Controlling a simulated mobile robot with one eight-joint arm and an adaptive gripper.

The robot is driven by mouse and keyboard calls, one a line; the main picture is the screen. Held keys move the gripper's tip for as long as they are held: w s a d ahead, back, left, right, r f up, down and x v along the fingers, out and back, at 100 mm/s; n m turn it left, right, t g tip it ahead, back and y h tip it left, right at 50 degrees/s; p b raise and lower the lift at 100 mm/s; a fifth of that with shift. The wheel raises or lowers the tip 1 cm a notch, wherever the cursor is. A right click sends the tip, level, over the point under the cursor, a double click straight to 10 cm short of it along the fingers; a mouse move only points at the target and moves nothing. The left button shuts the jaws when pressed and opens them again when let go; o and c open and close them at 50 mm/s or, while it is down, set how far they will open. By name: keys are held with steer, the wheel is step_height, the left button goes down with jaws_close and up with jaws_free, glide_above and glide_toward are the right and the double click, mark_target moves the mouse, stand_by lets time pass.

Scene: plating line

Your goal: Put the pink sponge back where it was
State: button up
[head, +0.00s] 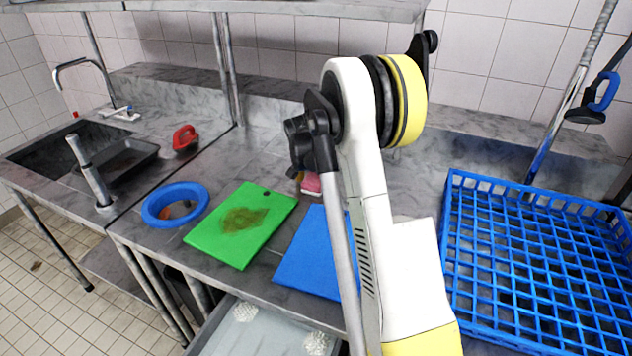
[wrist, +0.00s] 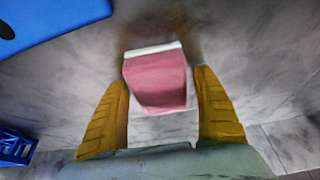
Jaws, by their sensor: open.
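The pink sponge (wrist: 158,82) has a white layer along one edge. In the wrist view it lies between and just beyond the two yellow fingers of my gripper (wrist: 165,105). The gripper is open, with a gap showing on each side of the sponge. In the head view a part of the pink sponge (head: 311,184) shows on the steel counter, behind the blue board and left of my arm. My arm hides the rest of that spot. One gripper finger seems to show beside the sponge there.
A green cutting board (head: 243,222) with a brown stain and a blue cutting board (head: 312,258) lie on the counter. A blue ring (head: 150,208) is at left, a red object (head: 185,137) near the sink, and a large blue crate (head: 450,215) at right.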

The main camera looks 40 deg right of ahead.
steer(key=shift+r, duration=0.1)
steer(key=shift+a+r+p, duration=0.1)
steer(key=shift+r+p, duration=0.2)
steer(key=shift+r, duration=0.05)
steer(key=p+v, duration=0.3)
steer(key=v, duration=0.8)
steer(key=s+a+r+n+t+y, duration=0.1)
steer(key=s+a+r+n, duration=0.2)
steer(key=s+a+r, duration=0.35)
steer(key=s+a+r+n+t+y, duration=0.15)
steer(key=s+a+r, duration=0.25)
steer(key=a, duration=0.5)
steer(key=s+a+f+n+t+y, duration=0.1)
steer(key=s+a+f+n+t, duration=0.1)
steer(key=s+a+n, duration=0.5)
steer(key=s+a, duration=0.5)
steer(key=s, duration=0.4)
steer(key=shift+f+y, duration=0.1)
steer(key=shift+y, duration=0.15)
